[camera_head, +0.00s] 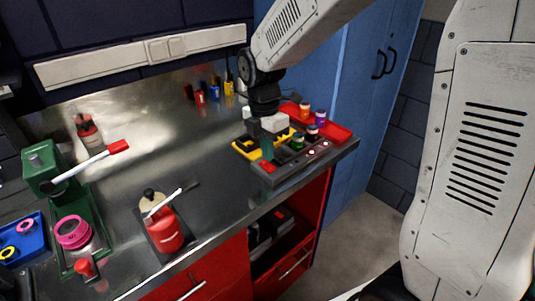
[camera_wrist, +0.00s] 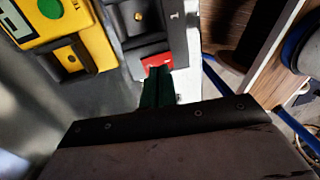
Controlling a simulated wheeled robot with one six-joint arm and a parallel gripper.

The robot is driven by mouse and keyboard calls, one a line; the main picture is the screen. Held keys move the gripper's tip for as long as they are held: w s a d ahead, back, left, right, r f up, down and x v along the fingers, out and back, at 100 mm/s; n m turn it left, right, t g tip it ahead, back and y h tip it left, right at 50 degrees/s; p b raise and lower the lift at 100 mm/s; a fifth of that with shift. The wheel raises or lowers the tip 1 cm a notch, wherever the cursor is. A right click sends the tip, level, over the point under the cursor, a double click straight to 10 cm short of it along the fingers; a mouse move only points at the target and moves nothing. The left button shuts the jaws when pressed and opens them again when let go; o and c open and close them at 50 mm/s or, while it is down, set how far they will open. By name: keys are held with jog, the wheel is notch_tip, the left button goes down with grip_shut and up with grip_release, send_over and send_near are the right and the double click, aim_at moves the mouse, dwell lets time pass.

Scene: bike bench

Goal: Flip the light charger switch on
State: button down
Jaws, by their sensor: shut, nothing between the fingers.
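The light charger (camera_head: 290,167) is a long dark grey unit at the right front edge of the bench. Its red switch (camera_head: 267,166) is at the left end; the switch's on or off position is too small to tell. In the wrist view the charger (camera_wrist: 133,25) stands at top centre, with the red switch (camera_wrist: 156,61) at its near end. My gripper (camera_head: 267,150) is above the switch end, pointing down, its green fingers shut and empty. In the wrist view my fingertips (camera_wrist: 158,76) overlap the switch's lower edge; I cannot tell whether they touch it.
A yellow device (camera_wrist: 75,35) lies left of the charger in the wrist view. A red tray (camera_head: 338,132) and small coloured jars (camera_head: 313,132) stand behind the charger. A red bottle (camera_head: 165,232) stands farther left. The bench middle is clear.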

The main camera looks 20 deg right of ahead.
aim_at(272, 169)
notch_tip(272, 169, up, 12)
jog(key=s, duration=0.1)
jog(key=shift+s+d+r, duration=0.15)
jog(key=shift+s+d, duration=0.05)
jog(key=shift+d, duration=0.05)
dwell(0.4)
jog(key=s+d+f+m+t, duration=0.1)
jog(key=s+d+m, duration=0.1)
jog(key=s+m, duration=0.9)
jog(key=s+d+f+m+t, duration=0.1)
jog(key=s+d+m, duration=0.2)
jog(key=s+m, duration=0.8)
jog(key=shift+s+d+f, duration=0.15)
jog(key=shift+s+f, duration=0.05)
jog(key=shift+s, duration=0.1)
